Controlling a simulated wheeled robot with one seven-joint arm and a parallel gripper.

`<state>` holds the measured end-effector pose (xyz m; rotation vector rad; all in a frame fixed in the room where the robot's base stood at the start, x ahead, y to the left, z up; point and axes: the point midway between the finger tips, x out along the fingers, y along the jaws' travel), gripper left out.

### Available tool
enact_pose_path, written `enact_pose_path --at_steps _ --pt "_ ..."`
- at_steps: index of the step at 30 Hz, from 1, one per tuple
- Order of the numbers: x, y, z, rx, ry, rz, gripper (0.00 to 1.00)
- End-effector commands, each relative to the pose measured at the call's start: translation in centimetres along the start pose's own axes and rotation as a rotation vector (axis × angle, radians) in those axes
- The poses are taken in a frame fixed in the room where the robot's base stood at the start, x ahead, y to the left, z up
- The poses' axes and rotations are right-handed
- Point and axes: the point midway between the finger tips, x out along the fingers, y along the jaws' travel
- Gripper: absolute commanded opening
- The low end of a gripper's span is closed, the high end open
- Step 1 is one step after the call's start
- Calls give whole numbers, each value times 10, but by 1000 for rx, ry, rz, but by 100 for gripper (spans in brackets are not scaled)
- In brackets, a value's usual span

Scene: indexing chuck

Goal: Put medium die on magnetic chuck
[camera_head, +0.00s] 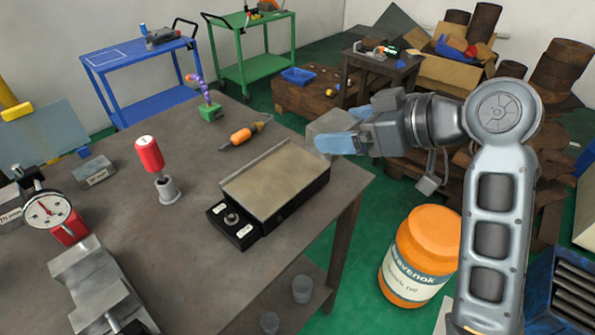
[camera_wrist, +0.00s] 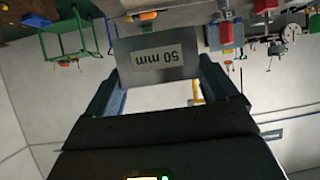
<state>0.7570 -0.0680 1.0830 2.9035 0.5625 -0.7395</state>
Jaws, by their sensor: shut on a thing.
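My gripper (camera_head: 335,137) is shut on a grey block, the medium die (camera_head: 328,126), and holds it in the air just beyond the right end of the magnetic chuck. The wrist view shows the die (camera_wrist: 155,72) between the two fingers (camera_wrist: 160,85), with an upside-down "50 mm" label facing the camera. The magnetic chuck (camera_head: 275,180) lies on the workbench, with a tan, finely lined top, a low back rail and a black control end at its front left. Its top is bare. The blue fingers partly cover the die in the head view.
On the workbench (camera_head: 190,235) stand a red-handled tool (camera_head: 150,155), an orange-handled tool (camera_head: 240,136), a dial gauge (camera_head: 46,210), a vise (camera_head: 95,285) and another grey block (camera_head: 94,172). An orange tub (camera_head: 420,255) stands on the floor right of the bench.

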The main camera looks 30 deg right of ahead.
Motion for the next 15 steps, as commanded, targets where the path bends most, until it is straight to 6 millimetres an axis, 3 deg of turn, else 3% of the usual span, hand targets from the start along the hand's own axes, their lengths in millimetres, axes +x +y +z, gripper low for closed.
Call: enact_pose_path --at_steps 9,15 --pt "64 -24 3 -2 2 -5 14" --pt "96 -33 5 -1 3 -2 14"
